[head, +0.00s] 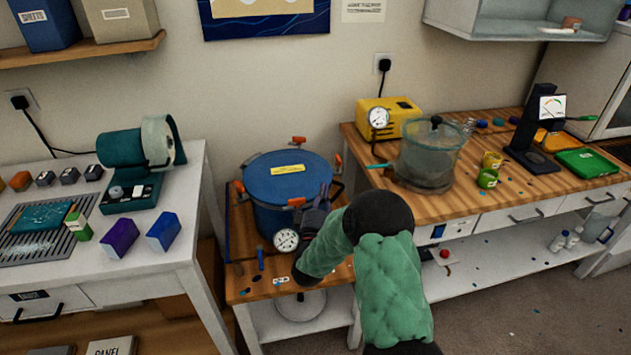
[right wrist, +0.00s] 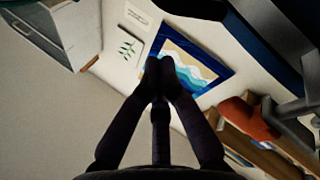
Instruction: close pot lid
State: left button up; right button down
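The blue pot (head: 264,215) stands on a small wooden-topped table. Its round blue lid (head: 265,165) with a yellow label lies over the top; I cannot tell whether it is fastened. Several orange-handled clamps sit around the rim, one at the front (head: 297,202) and one at the right (head: 338,160). A round gauge (head: 286,240) is on the pot's front. My right gripper (head: 325,192) is at the pot's right front, beside the rim. In the right wrist view its fingertips (right wrist: 159,68) meet with nothing visible between them. My left gripper is out of view.
The small table (head: 240,292) has a blue tool and scraps at its front. The right bench (head: 460,195) holds a clear vessel (head: 430,155) and a yellow pump (head: 390,116). The left white table (head: 190,225) holds a green machine (head: 140,148) and several blocks.

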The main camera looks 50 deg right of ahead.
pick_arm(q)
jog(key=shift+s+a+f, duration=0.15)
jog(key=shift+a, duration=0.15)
pick_arm(e)
jog(key=shift+s+f, duration=0.15)
jog(key=shift+f, duration=1.1)
jog(key=shift+s+f, duration=0.1)
jog(key=shift+f, duration=1.1)
jog(key=shift+f, duration=0.15)
